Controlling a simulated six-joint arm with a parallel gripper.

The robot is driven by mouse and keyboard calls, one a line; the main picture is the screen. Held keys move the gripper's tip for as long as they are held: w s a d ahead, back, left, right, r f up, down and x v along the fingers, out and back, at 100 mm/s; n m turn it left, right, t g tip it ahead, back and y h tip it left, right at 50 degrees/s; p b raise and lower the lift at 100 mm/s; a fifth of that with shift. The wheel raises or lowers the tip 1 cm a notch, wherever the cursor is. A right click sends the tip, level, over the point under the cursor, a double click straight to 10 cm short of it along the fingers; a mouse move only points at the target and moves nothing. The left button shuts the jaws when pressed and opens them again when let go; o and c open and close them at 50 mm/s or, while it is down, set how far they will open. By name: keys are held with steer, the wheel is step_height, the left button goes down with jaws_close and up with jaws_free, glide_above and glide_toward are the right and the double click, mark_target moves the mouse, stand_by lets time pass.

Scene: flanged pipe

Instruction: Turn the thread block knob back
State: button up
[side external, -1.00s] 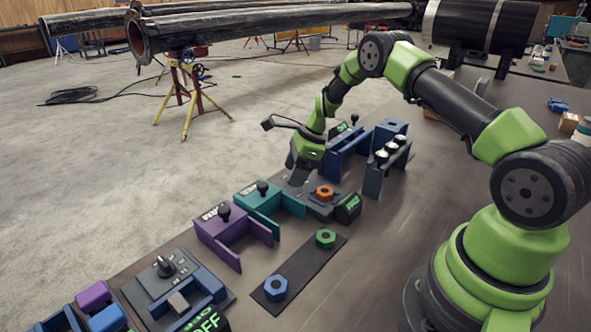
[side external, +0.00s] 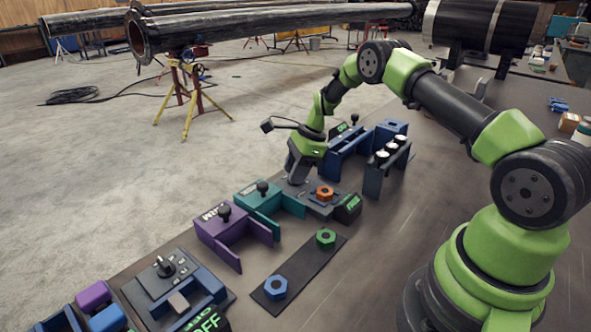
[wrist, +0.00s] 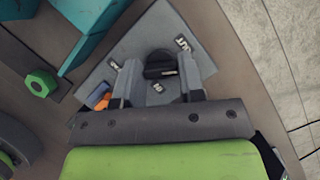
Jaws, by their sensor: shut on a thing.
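The thread block (side external: 318,208) is a grey plate at the table's far edge, with an orange hex nut (side external: 324,193) on it. In the wrist view the block (wrist: 205,58) fills the upper middle, with small white-marked labels around a round black knob (wrist: 160,65). My gripper (side external: 299,181) is down on the block behind the nut, hiding the knob in the side view. In the wrist view my gripper (wrist: 158,82) has its two fingers on either side of the knob, shut on it. The orange nut (wrist: 100,97) partly shows beside the left finger.
A teal bracket (side external: 262,198) and a purple bracket (side external: 222,230) stand left of the block. A blue bracket (side external: 348,158) stands to the right. A dark mat (side external: 300,268) with green (side external: 326,238) and blue (side external: 276,288) nuts lies in front. The table nearer my base is clear.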

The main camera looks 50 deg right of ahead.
steer(key=n+g, duration=0.2)
steer(key=n, duration=0.4)
steer(key=shift+w, duration=0.1)
steer(key=shift+n, duration=0.3)
stand_by(0.3)
steer(key=o, duration=0.9)
steer(key=shift+o, duration=0.2)
steer(key=shift+d+r, duration=0.1)
steer(key=v, duration=0.5)
steer(key=shift+w+d+r, duration=0.15)
steer(key=shift+r, duration=0.1)
step_height(320, 180, up, 6)
steer(key=shift+r, duration=0.2)
